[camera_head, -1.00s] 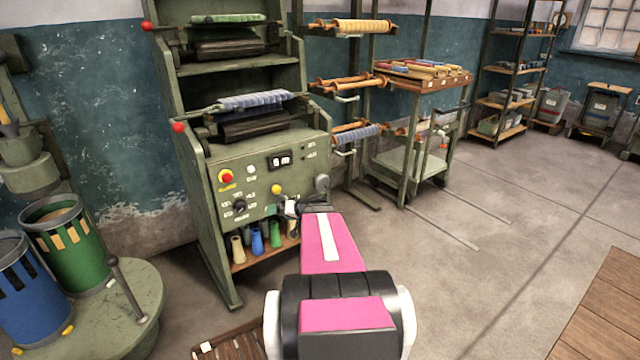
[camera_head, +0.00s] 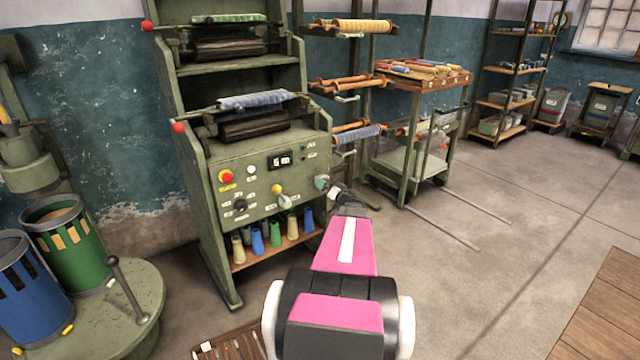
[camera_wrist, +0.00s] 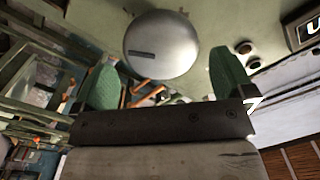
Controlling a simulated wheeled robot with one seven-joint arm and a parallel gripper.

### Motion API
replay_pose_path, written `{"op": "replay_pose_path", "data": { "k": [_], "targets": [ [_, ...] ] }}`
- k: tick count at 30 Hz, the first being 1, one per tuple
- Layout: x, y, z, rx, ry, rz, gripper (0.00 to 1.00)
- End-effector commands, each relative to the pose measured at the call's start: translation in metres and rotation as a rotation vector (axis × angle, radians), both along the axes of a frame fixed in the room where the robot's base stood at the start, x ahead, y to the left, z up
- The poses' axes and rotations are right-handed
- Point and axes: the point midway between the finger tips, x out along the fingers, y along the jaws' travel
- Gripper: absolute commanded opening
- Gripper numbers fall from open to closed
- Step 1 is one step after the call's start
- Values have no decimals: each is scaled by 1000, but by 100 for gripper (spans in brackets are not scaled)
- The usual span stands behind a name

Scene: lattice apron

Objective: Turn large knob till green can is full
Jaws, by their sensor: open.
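A large silver knob (camera_wrist: 160,45) with a dark slot shows in the wrist view, at the right side of the green machine's front panel (camera_head: 262,190). My gripper (camera_wrist: 165,78) is open, with one green finger on each side of the knob's lower part and a gap visible to each.
Coloured cones stand on the shelf below. A rack of rollers and a cart (camera_head: 415,165) are to the right.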

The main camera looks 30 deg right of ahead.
Motion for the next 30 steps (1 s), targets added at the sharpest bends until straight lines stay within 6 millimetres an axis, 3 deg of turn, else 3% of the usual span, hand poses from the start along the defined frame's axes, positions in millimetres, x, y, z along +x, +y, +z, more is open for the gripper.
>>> {"op": "replay_pose_path", "data": {
  "k": [3, 9, 23, 27, 30],
  "targets": [
    [25, 1, -1, -1, 0, 1, 100],
    [50, 4, -1, 0, 1, 2, 100],
    [61, 5, 0, 1, 1, 1, 100],
    [61, 5, 0, 1, 1, 1, 62],
    [61, 5, 0, 1, 1, 1, 63]
  ]
}}
